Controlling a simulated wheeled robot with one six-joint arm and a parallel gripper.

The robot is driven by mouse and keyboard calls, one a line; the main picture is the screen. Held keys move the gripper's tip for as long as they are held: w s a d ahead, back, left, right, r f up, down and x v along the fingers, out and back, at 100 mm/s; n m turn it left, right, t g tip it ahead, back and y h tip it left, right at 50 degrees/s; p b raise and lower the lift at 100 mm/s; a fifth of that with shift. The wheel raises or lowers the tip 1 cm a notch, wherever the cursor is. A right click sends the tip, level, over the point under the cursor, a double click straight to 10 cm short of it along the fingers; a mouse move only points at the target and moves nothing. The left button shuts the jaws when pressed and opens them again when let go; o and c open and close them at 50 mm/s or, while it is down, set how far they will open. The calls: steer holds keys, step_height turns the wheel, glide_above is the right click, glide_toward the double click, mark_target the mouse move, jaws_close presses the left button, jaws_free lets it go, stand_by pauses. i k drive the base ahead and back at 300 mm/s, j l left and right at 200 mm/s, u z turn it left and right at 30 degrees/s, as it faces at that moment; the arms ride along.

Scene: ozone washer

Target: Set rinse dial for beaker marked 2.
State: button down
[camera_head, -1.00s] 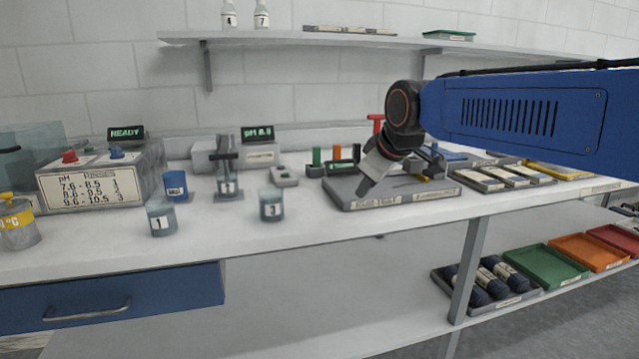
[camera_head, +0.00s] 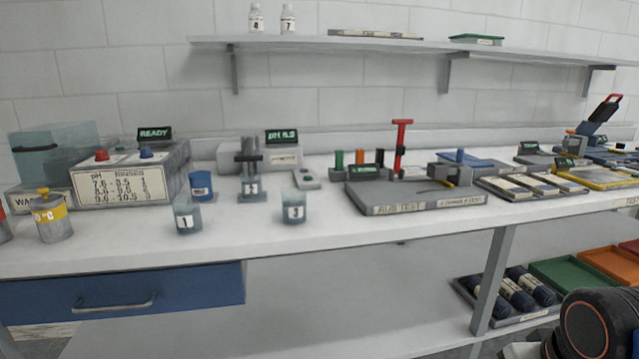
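The washer box (camera_head: 178,158) stands at the left of the bench with a red knob (camera_head: 101,154) and a blue knob (camera_head: 146,152) on top. Its display (camera_head: 154,133) reads READY. A chart (camera_head: 122,187) on its front lists pH ranges against rinses; the last digits are blurred. A beaker (camera_head: 252,190) stands under the probe of the pH meter; its label is probably 2 but hard to read. The meter display (camera_head: 281,136) seems to read pH 8.9. The rinse dial cannot be made out clearly. My gripper is out of view; only part of my arm shows lower right.
Beakers marked 1 (camera_head: 187,216) and 3 (camera_head: 293,208) stand in front. A blue cup (camera_head: 201,185) is beside the washer, and a yellow-banded can (camera_head: 51,216) is at far left. A grey test board (camera_head: 405,197) with a red lever lies right of centre.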

mark_target(145, 152)
steer(key=u, duration=1.5)
steer(key=i+l, duration=0.55)
